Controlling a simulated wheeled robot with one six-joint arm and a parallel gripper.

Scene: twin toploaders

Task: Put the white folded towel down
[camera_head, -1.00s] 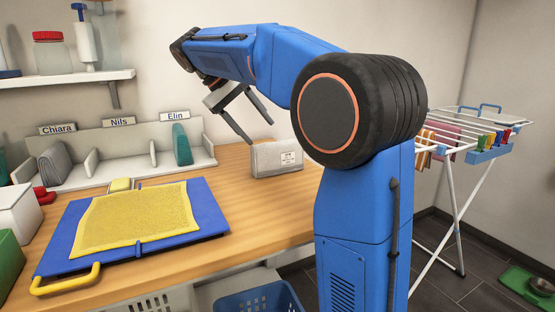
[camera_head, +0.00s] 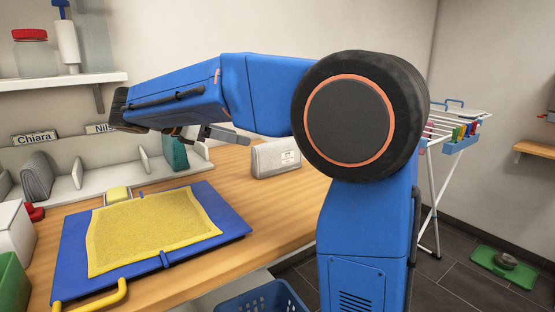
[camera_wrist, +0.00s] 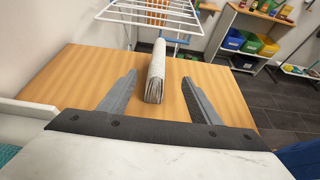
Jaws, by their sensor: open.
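The white folded towel (camera_head: 275,158) stands on its edge on the wooden counter, a small label on its face. My gripper (camera_head: 240,138) is left of it in the head view, fingers pointing right toward it; only part of it shows behind my arm. In the wrist view the towel (camera_wrist: 156,75) appears end-on in line with the gap between the two spread fingers of my gripper (camera_wrist: 160,77). There is clear space on both sides, and neither finger touches it. My gripper is open and empty.
A blue folding board (camera_head: 235,222) with a yellow cloth (camera_head: 150,230) lies on the counter. Behind it is a divided rack (camera_head: 110,160) holding a grey and a teal folded towel. A drying rack (camera_head: 440,150) stands beyond the counter. Bare wood surrounds the white towel.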

